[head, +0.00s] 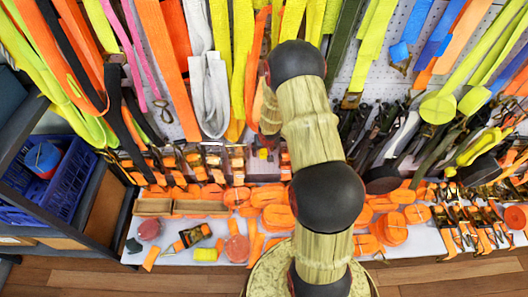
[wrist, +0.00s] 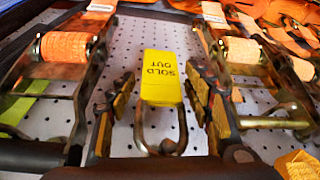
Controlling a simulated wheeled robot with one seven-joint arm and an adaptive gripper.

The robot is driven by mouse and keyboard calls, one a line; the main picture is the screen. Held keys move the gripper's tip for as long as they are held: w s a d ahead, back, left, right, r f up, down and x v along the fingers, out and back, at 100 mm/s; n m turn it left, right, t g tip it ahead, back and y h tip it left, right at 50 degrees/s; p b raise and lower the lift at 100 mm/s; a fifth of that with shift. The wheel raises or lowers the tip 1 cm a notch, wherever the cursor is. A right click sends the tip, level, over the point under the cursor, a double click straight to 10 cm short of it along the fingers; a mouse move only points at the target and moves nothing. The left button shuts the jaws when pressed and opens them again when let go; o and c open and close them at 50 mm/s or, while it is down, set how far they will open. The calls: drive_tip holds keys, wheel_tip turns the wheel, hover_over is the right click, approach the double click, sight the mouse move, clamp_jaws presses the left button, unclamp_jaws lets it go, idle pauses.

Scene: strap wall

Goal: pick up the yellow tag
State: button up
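In the wrist view, the yellow tag (wrist: 161,78) carries the upside-down words "SOLD OUT". It is by a bent metal loop (wrist: 160,140) in front of white pegboard. My gripper (wrist: 160,112) is open, with one dark, yellow-padded finger on each side of the tag. Gaps show between the fingers and the tag on both sides, and nothing is held.
Metal ratchet buckles with orange straps (wrist: 66,46) flank the fingers closely on both sides. In the head view, colored straps (head: 160,60) hang thickly on the wall. Orange strap rolls (head: 278,217) cover the shelf below. A blue crate (head: 70,185) stands at left.

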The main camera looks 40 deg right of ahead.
drive_tip(key=c, duration=1.2)
drive_tip(key=shift+o, duration=0.2)
drive_tip(key=shift+r, duration=0.15)
